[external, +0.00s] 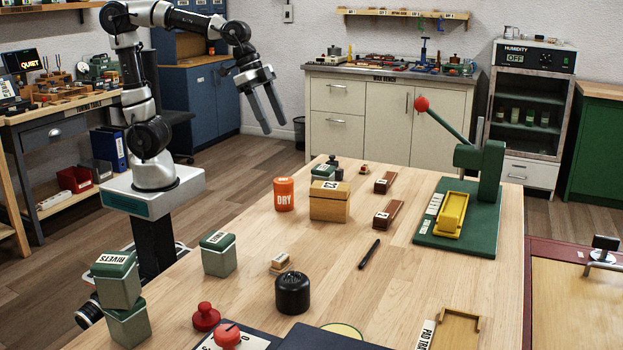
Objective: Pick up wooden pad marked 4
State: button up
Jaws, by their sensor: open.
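My gripper (275,127) is open and empty. It hangs high at the upper left of the wooden table (345,285), its fingers pointing down, well clear of everything on the table. A small light wooden piece with a white label (280,264) lies on the table left of centre, behind a black round container. Two dark brown wooden pieces with white labels, one farther back (385,182) and one nearer (388,214), lie right of the wooden box. The marks on these pieces are too small to read, so I cannot tell which is marked 4.
A labelled wooden box (329,207), an orange DRY can (284,194), the black container (292,293) and green tins (218,255) stand around. A green press (475,200) with a yellow cradle stands right. A wooden tray (457,330) is at the front edge.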

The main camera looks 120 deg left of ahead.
jog(key=w+a+p, duration=0.2)
jog(key=w+a, duration=0.2)
jog(key=a, duration=0.4)
jog(key=w+a+p, duration=0.2)
jog(key=w+a, duration=0.2)
jog(key=a, duration=0.5)
jog(key=w+a+f+p, duration=0.1)
jog(key=a+f+p, duration=0.35)
jog(key=a, duration=1.15)
jog(key=b, duration=0.2)
send_near(364, 166)
jog(key=shift+w+f+h, duration=0.25)
jog(key=shift+f+h, duration=0.05)
jog(key=shift+f, duration=0.65)
jog(key=shift+a+b+x, duration=0.2)
jog(key=shift+x, duration=1.4)
jog(key=shift+a+b+x, duration=0.2)
jog(key=shift+x, duration=1.4)
jog(key=shift+w+r, duration=0.1)
jog(key=c, duration=1.1)
